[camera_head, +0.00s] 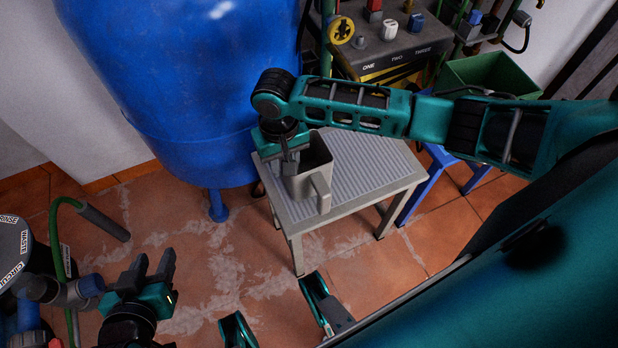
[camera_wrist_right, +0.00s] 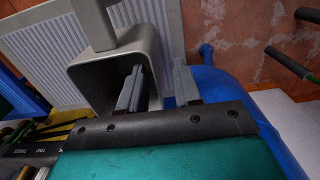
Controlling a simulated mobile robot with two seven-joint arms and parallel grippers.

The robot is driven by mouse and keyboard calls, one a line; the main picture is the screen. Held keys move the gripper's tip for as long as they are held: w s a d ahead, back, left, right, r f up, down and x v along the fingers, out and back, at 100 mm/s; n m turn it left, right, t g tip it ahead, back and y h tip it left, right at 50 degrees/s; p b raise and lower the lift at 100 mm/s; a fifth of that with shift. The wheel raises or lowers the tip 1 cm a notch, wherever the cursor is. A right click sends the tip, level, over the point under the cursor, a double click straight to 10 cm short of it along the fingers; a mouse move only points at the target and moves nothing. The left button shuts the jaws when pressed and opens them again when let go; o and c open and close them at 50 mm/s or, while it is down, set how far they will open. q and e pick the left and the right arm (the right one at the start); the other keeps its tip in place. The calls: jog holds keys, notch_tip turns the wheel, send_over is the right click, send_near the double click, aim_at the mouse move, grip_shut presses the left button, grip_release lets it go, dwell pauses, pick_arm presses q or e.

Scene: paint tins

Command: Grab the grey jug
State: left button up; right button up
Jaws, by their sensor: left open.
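The grey jug (camera_head: 316,165) stands upright on a small grey ribbed table (camera_head: 365,165), its handle towards the lower right in the head view. My right gripper (camera_head: 289,155) points down at the jug's far-left rim. In the right wrist view the jug's square mouth (camera_wrist_right: 88,72) faces me. There, one finger of my right gripper (camera_wrist_right: 160,88) is inside the mouth and the other is outside the wall. The wall lies between them, with gaps showing. My left gripper (camera_head: 150,268) is open and empty above the floor at the lower left.
A big blue tank (camera_head: 190,80) stands close behind and left of the table. A control box (camera_head: 395,45) with knobs and a green bin (camera_head: 490,72) are at the back. A labelled drum (camera_head: 12,250) and green hose are near my left gripper.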

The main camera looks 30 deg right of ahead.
jog(key=b, duration=0.3)
send_over(291, 194)
jog(key=f, duration=0.6)
jog(key=shift+w+d, duration=0.1)
jog(key=shift+w, duration=0.15)
jog(key=shift+r+p, duration=0.1)
jog(key=shift+p, duration=0.2)
grip_shut()
